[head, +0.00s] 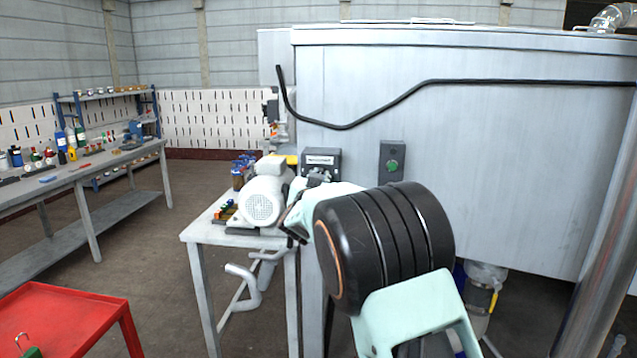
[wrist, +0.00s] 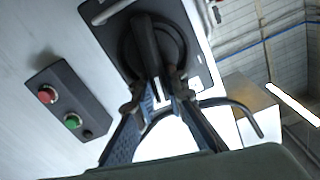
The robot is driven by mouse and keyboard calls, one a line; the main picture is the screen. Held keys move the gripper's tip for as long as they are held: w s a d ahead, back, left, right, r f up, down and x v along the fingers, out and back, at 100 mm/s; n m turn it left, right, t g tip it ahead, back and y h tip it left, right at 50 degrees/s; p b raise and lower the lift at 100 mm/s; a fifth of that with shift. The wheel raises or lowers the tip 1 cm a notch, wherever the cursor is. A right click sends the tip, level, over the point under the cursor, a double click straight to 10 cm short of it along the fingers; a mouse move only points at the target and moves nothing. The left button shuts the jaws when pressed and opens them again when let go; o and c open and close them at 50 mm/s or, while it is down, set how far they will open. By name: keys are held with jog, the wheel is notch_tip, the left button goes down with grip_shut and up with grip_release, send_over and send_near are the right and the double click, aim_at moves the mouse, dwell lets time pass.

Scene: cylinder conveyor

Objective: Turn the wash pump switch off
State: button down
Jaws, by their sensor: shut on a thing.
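The wash pump switch is a grey box (head: 322,156) with a pale label, mounted on the side of the big metal machine. In the wrist view its black rotary knob (wrist: 147,42) sits on a round black base, on a dark plate with a light border. My gripper (wrist: 160,100) is shut on the knob's handle, with one finger on each side of its near end. In the head view, my gripper is beside the switch box and mostly hidden by my own arm, so the knob is hard to make out there.
A control box with a green button (head: 391,162) is right of the switch; a red and a green button (wrist: 72,121) show in the wrist view. A table with a pale motor (head: 264,197) stands left. A red cart (head: 70,315) and a workbench (head: 80,172) are farther left.

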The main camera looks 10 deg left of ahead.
jog(key=shift+d+f+m+b, duration=0.35)
jog(key=shift+f+m+b, duration=0.1)
jog(key=shift+m+b, duration=1.85)
jog(key=shift+d+f+m+b, duration=0.45)
jog(key=shift+m+b, duration=1.35)
jog(key=shift+m, duration=1.05)
jog(key=shift+d+f+m+b, duration=0.3)
jog(key=shift+f+m+b, duration=0.2)
jog(key=shift+m+b, duration=1.8)
jog(key=shift+m, duration=0.45)
jog(key=c, duration=1.9)
grip_release()
jog(key=shift+c, duration=0.2)
jog(key=s, duration=1.2)
jog(key=shift+a, duration=0.2)
